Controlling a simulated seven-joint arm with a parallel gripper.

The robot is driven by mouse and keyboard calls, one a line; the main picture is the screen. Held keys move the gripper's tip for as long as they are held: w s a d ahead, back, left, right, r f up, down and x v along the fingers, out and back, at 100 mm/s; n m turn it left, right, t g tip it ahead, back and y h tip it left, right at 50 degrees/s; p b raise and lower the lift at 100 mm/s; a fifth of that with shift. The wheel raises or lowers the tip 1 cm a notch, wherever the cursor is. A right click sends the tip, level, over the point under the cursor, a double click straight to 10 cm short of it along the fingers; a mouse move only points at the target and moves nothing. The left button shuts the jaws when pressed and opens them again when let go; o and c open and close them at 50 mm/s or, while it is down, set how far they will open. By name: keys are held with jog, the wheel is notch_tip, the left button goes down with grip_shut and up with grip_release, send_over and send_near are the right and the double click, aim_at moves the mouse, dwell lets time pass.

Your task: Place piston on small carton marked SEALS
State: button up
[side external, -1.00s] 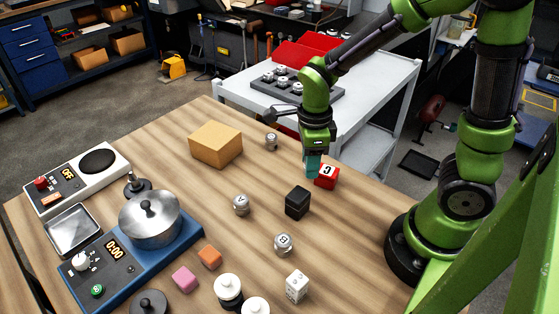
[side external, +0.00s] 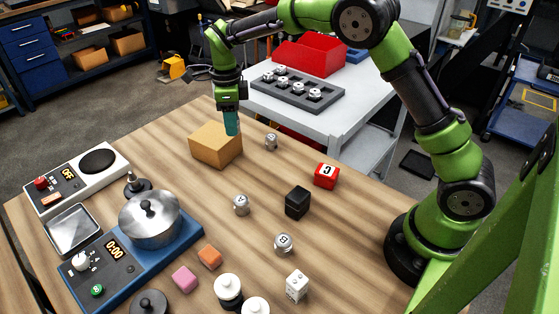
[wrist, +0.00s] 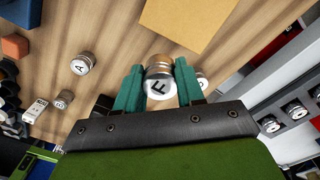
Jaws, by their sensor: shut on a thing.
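My gripper (side external: 231,130) has teal fingers and points down near the right part of the tan carton (side external: 215,150); its height above the carton is hard to judge. In the wrist view my gripper (wrist: 159,85) is shut on a silver piston (wrist: 160,88) with a brown band and a letter F on its end face. The piston is hidden by the fingers in the side view. The carton (wrist: 185,22) also shows in the wrist view, ahead of the fingertips. No SEALS marking is legible on it.
Other silver pistons stand on the table: one (side external: 271,142) right of the carton, one marked A (side external: 241,205), and another (side external: 283,243). A red block (side external: 327,175) and a black block (side external: 298,203) lie to the right. A pot (side external: 150,218) stands front left.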

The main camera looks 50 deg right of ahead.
send_over(220, 139)
jog(key=shift+d+f, duration=0.15)
jog(key=shift+f, duration=1.8)
jog(key=shift+f, duration=0.15)
jog(key=o, duration=1.1)
